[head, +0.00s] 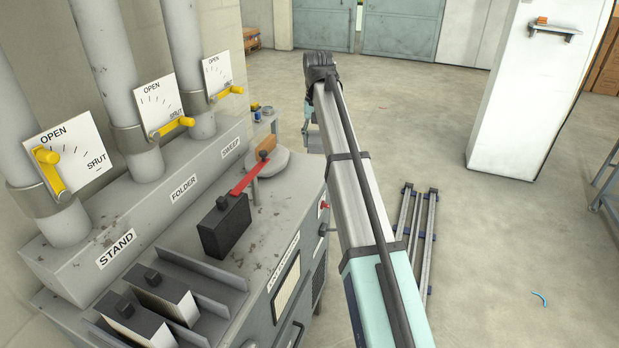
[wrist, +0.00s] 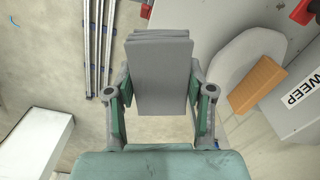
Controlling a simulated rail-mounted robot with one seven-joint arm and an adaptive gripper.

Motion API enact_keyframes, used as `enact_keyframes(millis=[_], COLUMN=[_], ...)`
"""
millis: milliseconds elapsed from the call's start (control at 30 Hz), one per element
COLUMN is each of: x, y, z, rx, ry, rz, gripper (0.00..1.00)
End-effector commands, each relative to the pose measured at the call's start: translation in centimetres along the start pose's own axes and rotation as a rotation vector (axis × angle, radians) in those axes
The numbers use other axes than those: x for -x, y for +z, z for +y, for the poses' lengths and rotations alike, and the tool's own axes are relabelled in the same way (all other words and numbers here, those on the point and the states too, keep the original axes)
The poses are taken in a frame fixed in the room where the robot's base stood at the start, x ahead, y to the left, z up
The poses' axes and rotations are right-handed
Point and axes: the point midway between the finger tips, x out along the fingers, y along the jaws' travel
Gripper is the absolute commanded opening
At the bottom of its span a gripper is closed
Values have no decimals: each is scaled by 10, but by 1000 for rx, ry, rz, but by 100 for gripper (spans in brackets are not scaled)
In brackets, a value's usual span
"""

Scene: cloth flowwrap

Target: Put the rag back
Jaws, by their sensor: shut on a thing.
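A grey, folded, layered piece that looks like the rag (wrist: 160,75) is between the fingers of my gripper (wrist: 160,108) in the wrist view. The green finger pads close on its two sides, and its far end sticks out beyond the fingertips. In the head view my arm reaches out past the right side of the grey machine, and its links largely hide the gripper and rag. The rag is held in the air above the floor, beside the machine's far end.
The machine (head: 265,240) carries a light rounded pad (head: 270,162) with an orange-brown block (wrist: 256,84). Yellow-handled valves line the wall side. Metal rails (head: 415,235) lie on the floor. A white pillar (head: 525,100) with a small shelf (head: 555,29) stands right. Open floor lies between.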

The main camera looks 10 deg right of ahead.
Motion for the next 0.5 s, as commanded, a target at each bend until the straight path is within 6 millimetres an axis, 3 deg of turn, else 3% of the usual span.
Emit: enact_keyframes(millis=[33,233,367,500], x=[21,70,77,66], y=[-21,-47,-47,-45], z=[-9,-23,-24,-23], rx=[-39,-236,-318,-350], ry=[0,0,1,1], rz=[2,0,-1,-3], gripper=[9,9,9,9])
